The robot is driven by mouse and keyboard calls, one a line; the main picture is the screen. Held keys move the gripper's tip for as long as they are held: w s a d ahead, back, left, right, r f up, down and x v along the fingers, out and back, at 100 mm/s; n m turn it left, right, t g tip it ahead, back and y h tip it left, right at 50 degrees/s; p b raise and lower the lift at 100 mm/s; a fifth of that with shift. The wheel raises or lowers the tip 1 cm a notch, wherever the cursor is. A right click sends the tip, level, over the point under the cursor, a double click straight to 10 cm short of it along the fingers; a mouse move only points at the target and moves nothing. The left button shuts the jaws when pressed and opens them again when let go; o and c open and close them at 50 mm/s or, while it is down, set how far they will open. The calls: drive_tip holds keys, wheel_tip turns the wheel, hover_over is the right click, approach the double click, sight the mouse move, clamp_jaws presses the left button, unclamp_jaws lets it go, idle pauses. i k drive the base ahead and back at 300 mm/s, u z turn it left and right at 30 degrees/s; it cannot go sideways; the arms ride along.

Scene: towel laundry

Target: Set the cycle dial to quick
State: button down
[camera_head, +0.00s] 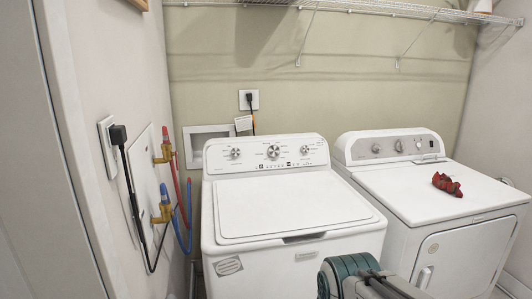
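The white top-loading washer (300,205) stands in the middle with its lid shut. Its sloped control panel (252,165) carries a large silver centre dial (273,152), with small printed marks around it. A smaller left knob (235,153) and right knob (305,150) flank it. The print is too small to read, so I cannot tell which dial is the cycle dial or where any points. A teal and grey part at the bottom edge, in front of the washer, looks like my arm. My gripper's fingers do not show.
A white dryer (430,185) stands to the right with its own knobs; a crumpled dark red thing (447,184) lies on top. A wire shelf (360,8) hangs above. Red and blue hoses (187,215) hang at the left wall. The space above the washer lid is clear.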

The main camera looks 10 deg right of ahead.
sight(274, 151)
drive_tip(key=u, duration=0.15)
drive_tip(key=i, duration=1.35)
drive_tip(key=z, duration=0.35)
